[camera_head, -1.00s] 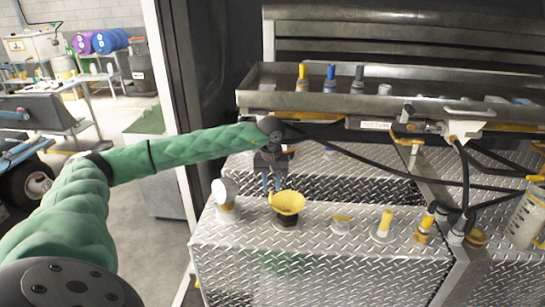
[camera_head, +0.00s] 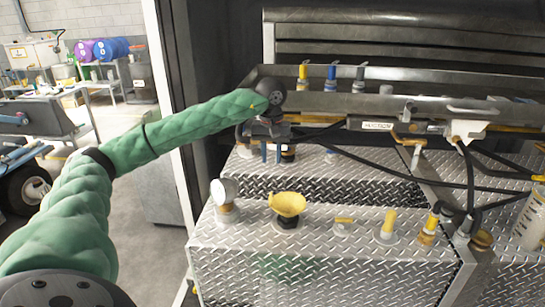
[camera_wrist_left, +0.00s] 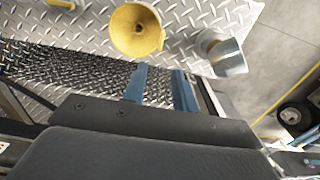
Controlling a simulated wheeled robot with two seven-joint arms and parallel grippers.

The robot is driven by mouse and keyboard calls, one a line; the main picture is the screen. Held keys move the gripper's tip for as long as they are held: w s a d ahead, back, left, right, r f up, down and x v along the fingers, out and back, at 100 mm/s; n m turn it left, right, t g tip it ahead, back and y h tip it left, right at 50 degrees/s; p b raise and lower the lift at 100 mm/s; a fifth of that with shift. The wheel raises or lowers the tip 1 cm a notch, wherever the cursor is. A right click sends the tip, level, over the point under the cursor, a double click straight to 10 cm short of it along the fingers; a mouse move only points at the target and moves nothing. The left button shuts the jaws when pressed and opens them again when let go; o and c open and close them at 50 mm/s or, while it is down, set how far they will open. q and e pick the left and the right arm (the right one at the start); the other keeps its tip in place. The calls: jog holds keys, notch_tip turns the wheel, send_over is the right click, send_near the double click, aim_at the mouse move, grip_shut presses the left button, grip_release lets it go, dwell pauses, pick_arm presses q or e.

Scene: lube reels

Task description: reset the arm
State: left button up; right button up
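My left arm, in a green sleeve, reaches in from the left of the head view. Its left gripper (camera_head: 271,153) points down above the diamond-plate surface, behind the yellow funnel (camera_head: 287,204). The two blue fingers are apart with nothing between them, as the left wrist view shows too (camera_wrist_left: 160,84). The funnel sits on a dark base on the front metal box (camera_head: 330,262), apart from the fingers. It also shows in the left wrist view (camera_wrist_left: 136,30). My right gripper is in neither view.
A white-capped filler (camera_head: 224,190) stands left of the funnel. Several yellow-topped fittings (camera_head: 388,225) stand to its right. Behind the gripper is a metal tray (camera_head: 420,104) with coloured-top fittings. Black hoses (camera_head: 380,173) cross at the right.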

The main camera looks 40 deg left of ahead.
pick_arm(q)
jog(key=shift+r, duration=0.3)
dwell(0.4)
